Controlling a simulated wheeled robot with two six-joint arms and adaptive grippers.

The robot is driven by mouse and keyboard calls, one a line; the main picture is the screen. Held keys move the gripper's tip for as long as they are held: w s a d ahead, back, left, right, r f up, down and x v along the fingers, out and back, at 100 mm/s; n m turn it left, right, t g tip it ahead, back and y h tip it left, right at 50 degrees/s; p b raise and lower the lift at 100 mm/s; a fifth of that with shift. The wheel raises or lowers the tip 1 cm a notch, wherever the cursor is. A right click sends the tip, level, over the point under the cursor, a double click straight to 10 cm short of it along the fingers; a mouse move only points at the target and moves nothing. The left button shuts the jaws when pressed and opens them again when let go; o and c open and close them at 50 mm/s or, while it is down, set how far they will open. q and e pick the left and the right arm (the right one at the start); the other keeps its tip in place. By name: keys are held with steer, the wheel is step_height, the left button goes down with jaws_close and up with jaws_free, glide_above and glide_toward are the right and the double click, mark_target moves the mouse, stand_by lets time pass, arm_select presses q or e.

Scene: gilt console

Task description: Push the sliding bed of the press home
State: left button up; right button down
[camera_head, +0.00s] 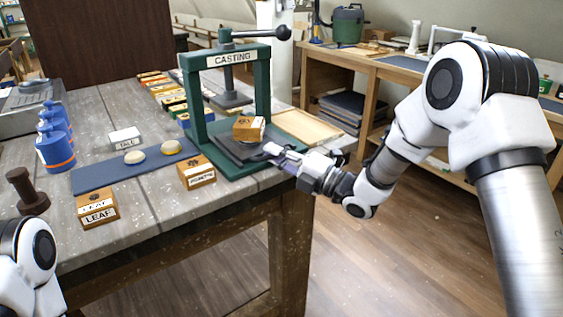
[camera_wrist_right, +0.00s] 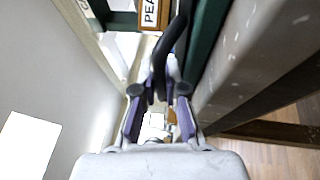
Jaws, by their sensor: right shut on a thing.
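The green press (camera_head: 192,100), labelled CASTING, stands at the table's right corner. Its dark sliding bed (camera_head: 229,147) shows low at the front of the frame and bears a wooden block (camera_head: 249,129). How far in the bed sits I cannot tell. My right gripper (camera_head: 272,150) is at the bed's front right edge, shut on a dark part that looks like the bed's handle. The right wrist view shows the dark curved handle (camera_wrist_right: 172,45) running up from between the fingers (camera_wrist_right: 160,92). The block's label (camera_wrist_right: 150,14) is cut off there. My left gripper is out of view.
A labelled wooden block (camera_head: 196,171) stands close to the press's left front. A LEAF block (camera_head: 97,208), a blue mat (camera_head: 100,178) with two pale round pieces, and blue bottles (camera_head: 55,146) are further left. A wooden board (camera_head: 310,130) lies right of the press.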

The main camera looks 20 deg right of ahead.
steer(key=c, duration=1.2)
jaws_free()
steer(key=shift+s, duration=0.1)
steer(key=shift+d, duration=0.1)
steer(key=v, duration=0.7)
steer(key=shift+s+d, duration=0.2)
steer(key=shift+s, duration=0.15)
